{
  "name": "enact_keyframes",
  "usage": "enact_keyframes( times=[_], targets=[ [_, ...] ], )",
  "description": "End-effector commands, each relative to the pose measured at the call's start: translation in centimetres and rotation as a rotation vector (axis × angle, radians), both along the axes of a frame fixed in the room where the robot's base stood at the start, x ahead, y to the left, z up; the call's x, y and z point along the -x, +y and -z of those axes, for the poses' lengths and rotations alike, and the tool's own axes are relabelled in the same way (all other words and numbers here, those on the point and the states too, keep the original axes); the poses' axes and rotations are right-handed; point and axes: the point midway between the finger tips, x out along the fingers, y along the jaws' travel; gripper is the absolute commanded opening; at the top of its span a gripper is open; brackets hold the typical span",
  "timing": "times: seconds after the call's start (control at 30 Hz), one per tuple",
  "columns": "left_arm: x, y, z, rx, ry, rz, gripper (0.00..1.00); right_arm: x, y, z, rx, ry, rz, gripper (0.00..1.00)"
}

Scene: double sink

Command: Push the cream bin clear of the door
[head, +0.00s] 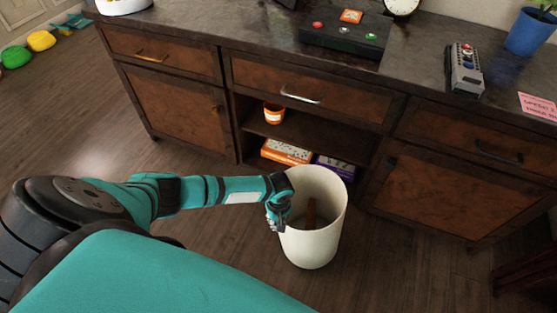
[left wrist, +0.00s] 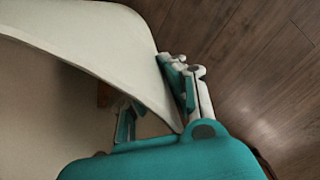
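The cream bin (head: 318,243) stands upright on the floor in front of the open shelf section, left of the lower right cabinet door (head: 440,205). A brown item (head: 311,212) lies inside it. My left gripper (head: 274,213) is at the left side of the bin's rim. In the left wrist view the bin wall (left wrist: 100,40) passes between the spread fingers of my left gripper (left wrist: 155,100). One finger is inside the bin and one outside. Whether either finger presses on the wall is not clear. My right gripper is not in view.
A lower left cabinet door (head: 175,107) is shut. The open shelf (head: 330,145) holds an orange cup (head: 273,113) and boxes (head: 288,151). Wooden floor (head: 400,265) is clear right of the bin. A dark piece of furniture (head: 530,272) stands at the right edge.

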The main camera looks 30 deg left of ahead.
Motion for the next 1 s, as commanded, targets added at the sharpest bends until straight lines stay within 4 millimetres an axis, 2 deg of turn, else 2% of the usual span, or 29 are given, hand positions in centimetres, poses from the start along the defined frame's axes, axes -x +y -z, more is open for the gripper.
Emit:
enact_keyframes(
  times=[0.1,0.3,0.37,0.67,0.77,0.87,1.0],
  targets=[
    [-0.1,0.4,0.0,-0.007,-0.001,-0.004,0.00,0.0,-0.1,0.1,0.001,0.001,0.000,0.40],
    [-0.1,0.4,0.0,-0.007,-0.001,-0.003,0.28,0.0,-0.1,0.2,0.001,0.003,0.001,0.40],
    [-0.1,0.3,0.0,-0.007,-0.001,-0.003,0.33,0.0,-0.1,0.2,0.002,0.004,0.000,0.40],
    [0.0,0.3,0.0,-0.005,0.000,-0.002,0.33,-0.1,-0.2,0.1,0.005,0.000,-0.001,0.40],
    [0.0,0.2,-0.2,-0.005,0.000,-0.002,0.33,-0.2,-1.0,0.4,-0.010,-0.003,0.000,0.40],
    [-0.1,0.2,-1.2,-0.003,-0.001,-0.002,0.33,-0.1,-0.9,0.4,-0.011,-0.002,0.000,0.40],
    [-0.1,0.3,-3.8,-0.003,-0.003,-0.002,0.33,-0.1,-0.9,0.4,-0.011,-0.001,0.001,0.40]
  ],
)
